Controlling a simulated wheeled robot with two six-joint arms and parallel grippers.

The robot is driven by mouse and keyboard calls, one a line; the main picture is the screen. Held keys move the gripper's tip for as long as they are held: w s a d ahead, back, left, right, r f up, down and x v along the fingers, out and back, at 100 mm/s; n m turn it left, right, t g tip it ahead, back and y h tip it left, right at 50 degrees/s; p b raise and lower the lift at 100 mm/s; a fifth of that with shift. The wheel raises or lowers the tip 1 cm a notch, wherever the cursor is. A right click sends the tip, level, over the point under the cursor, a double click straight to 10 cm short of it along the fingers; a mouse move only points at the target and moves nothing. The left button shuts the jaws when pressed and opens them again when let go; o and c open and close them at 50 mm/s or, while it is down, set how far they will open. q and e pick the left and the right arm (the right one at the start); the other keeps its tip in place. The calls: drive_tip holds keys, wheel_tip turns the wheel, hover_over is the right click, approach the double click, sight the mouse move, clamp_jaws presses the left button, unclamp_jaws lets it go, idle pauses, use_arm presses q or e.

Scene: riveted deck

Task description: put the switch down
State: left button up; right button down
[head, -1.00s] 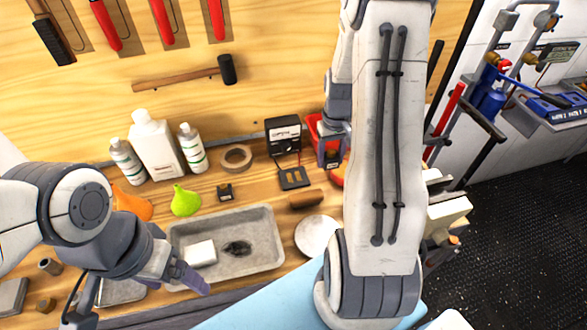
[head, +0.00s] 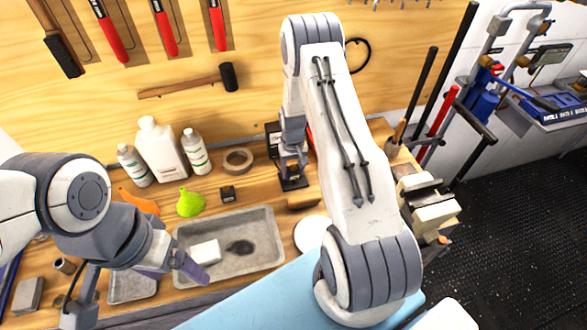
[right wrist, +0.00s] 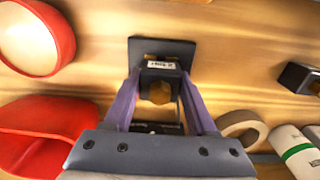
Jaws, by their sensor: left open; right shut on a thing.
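The switch (right wrist: 160,82), a small dark block with a brown-gold knob and a white label, is between the purple fingers of my right gripper (right wrist: 160,100), which is shut on it. A flat black plate (right wrist: 133,50) lies right beyond the switch; I cannot tell whether the two touch. In the head view my right gripper (head: 291,168) is low over the same plate (head: 296,184), and the switch is mostly hidden there. My left gripper (head: 180,270) is open and empty at the front edge of the grey tray.
The grey tray (head: 266,255) holds a white block (head: 205,251) and a dark patch. A small black block (head: 228,194), a tape roll (head: 237,161) and bottles (head: 160,150) stand left of the plate. Red containers (right wrist: 38,42) are close on the other side.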

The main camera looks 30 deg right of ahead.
drive_tip(key=shift+f, duration=0.3)
drive_tip(key=shift+f+b, duration=0.3)
drive_tip(key=shift+b, duration=0.05)
drive_tip(key=shift+c, duration=1)
unclamp_jaws()
drive_tip(key=shift+r, duration=0.1)
